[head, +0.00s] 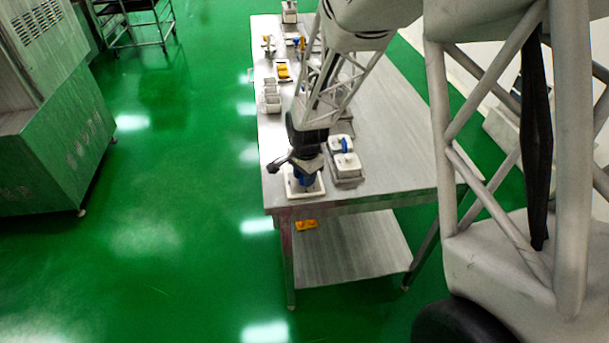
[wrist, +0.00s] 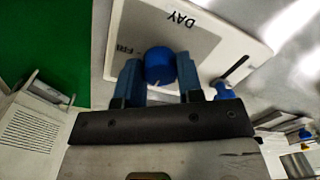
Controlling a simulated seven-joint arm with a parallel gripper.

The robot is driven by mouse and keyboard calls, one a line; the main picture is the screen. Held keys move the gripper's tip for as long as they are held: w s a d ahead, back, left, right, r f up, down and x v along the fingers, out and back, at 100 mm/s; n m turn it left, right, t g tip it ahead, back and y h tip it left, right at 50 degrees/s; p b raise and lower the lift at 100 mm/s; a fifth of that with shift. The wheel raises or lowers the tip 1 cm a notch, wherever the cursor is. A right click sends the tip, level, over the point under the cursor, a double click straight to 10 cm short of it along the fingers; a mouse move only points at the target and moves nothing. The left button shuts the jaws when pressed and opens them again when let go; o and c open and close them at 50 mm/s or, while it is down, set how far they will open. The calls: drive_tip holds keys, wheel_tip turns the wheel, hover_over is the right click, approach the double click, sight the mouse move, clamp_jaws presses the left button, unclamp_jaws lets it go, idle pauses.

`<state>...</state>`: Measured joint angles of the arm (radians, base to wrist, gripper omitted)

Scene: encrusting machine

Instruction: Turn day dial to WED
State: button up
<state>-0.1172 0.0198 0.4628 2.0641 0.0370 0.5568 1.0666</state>
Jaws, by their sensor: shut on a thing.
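The day dial is a round blue knob (wrist: 160,66) on a white-rimmed panel (wrist: 200,25) with a grey face. The word DAY shows on the panel, upside down in the wrist view, and FRI shows left of the knob. Other day labels are hidden or out of view. A small pale mark shows at the knob's lower edge. My gripper (wrist: 160,75) has a blue finger on each side of the knob and is shut on it. In the head view my gripper (head: 304,181) is down over the panel (head: 292,191) at the table's near left corner.
The metal table (head: 390,140) has bare room at right. A white unit with a blue handle (head: 346,146) stands just right of my gripper. Several small devices and a yellow part (head: 283,71) sit farther back. Another yellow item (head: 306,225) lies on the lower shelf.

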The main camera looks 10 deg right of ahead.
idle(0.3)
drive_tip(key=o, duration=0.9)
drive_tip(key=shift+s+d+r, duration=0.1)
drive_tip(key=shift+r, duration=3.8)
